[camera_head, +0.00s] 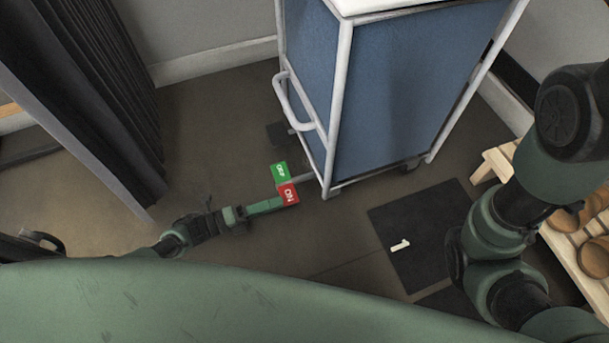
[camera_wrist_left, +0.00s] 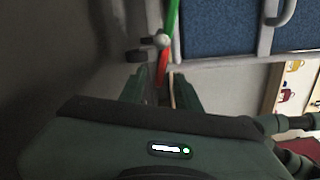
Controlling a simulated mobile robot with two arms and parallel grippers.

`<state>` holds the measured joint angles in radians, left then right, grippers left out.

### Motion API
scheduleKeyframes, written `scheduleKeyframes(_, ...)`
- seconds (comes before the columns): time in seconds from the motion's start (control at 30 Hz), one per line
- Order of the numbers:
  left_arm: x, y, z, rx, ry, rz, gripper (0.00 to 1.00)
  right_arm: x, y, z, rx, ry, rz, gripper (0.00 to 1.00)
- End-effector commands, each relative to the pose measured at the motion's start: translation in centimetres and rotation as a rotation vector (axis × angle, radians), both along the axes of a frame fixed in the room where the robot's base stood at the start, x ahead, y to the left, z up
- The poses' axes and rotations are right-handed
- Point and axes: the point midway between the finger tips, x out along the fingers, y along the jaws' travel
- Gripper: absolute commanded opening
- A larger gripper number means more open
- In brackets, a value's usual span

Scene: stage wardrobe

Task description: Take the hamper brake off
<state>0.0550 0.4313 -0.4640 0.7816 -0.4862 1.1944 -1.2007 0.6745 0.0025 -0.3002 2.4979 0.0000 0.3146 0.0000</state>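The hamper (camera_head: 400,85) is a blue box in a white tube frame on castors. Its brake pedal sticks out low at the near left corner, with a green OFF plate (camera_head: 280,171) and a red ON plate (camera_head: 288,194). In the left wrist view the red plate (camera_wrist_left: 162,68) and green plate (camera_wrist_left: 173,18) show edge-on, either side of a pale pivot (camera_wrist_left: 162,41). My left gripper (camera_head: 273,204) is at the red end; in its wrist view the fingers (camera_wrist_left: 160,84) stand apart, one each side of the red plate's near end. Contact cannot be told. My right gripper is out of view.
A white handle (camera_head: 299,108) juts from the hamper's left side. A dark curtain (camera_head: 95,100) hangs at left. A dark floor mat marked 1 (camera_head: 420,225) lies right of the pedal. A wooden rack (camera_head: 500,165) stands at right. Floor left of the pedal is clear.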

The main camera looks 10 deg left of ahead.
Motion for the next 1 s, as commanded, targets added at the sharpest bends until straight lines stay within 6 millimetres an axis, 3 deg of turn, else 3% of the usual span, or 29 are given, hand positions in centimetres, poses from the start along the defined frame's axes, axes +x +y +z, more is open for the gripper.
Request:
scheduleKeyframes(0.17,0.5,-0.9,-0.1,-0.001,-0.001,-0.002,0.33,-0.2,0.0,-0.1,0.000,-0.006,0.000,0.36)
scheduleKeyframes(0.6,4.0,-6.0,-0.1,-0.002,0.000,-0.001,0.33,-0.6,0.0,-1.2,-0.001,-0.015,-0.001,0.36)
scheduleKeyframes(0.97,4.4,-6.5,0.0,-0.001,0.000,0.000,0.33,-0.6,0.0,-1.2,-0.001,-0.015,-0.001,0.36)
scheduleKeyframes(1.0,4.4,-6.5,0.0,-0.001,0.000,0.000,0.22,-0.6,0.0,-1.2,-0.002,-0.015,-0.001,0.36)
